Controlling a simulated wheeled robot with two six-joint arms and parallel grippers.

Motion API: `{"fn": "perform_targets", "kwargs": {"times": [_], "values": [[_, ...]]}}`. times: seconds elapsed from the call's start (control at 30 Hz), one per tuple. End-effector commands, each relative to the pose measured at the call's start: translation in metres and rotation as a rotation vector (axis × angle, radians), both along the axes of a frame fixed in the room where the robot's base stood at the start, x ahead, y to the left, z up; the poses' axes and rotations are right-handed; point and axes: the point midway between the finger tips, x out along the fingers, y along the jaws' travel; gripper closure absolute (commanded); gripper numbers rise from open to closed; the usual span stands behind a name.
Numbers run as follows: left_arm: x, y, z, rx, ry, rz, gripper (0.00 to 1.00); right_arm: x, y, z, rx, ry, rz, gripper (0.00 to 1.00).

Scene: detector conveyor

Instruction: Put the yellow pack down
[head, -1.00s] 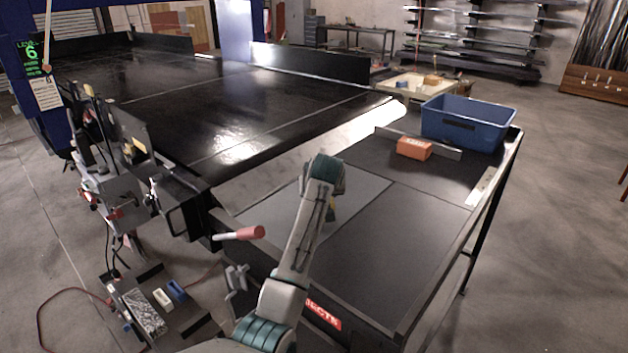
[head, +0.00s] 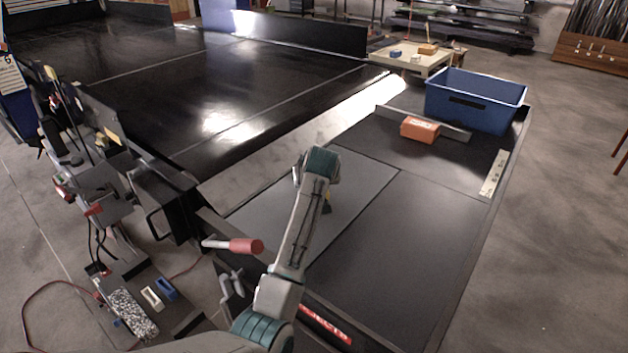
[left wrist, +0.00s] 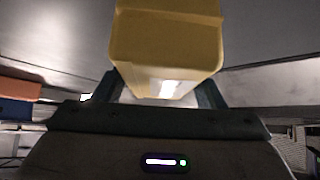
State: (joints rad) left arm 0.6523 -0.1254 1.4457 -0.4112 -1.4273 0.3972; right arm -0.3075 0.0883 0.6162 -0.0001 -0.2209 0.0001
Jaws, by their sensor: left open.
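The yellow pack (left wrist: 166,42) fills the upper middle of the left wrist view, between the two dark fingers of my left gripper (left wrist: 160,92). The jaws are open around it; whether either finger touches it I cannot tell. In the head view my left arm hides most of the pack, and only a small yellow bit (head: 327,208) shows beside the wrist. My left gripper is over the grey panel (head: 365,185) of the table and is mostly hidden behind its own wrist. My right gripper is in neither view.
An orange pack (head: 420,129) lies farther back on the table, by a low metal bar. A blue bin (head: 474,101) stands at the table's far right corner. A red-tipped handle (head: 246,245) sticks out at the near left. The dark table top (head: 400,260) right of my arm is clear.

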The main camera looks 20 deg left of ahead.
Motion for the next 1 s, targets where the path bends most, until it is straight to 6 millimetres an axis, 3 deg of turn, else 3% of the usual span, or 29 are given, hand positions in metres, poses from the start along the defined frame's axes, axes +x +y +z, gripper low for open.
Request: {"fn": "perform_targets", "kwargs": {"times": [0.03,0.1,0.53,1.0], "values": [[0.0,0.0,-0.001,-0.001,0.002,0.0,0.27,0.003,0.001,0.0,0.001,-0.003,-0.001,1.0],[0.0,0.0,-0.001,-0.001,0.002,0.0,0.15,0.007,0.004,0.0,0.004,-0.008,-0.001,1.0],[-0.006,-0.005,0.006,-0.003,-0.002,0.0,0.15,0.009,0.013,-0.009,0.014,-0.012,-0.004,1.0],[-0.061,-0.029,0.074,-0.003,-0.003,-0.001,0.15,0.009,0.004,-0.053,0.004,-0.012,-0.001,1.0]]}}
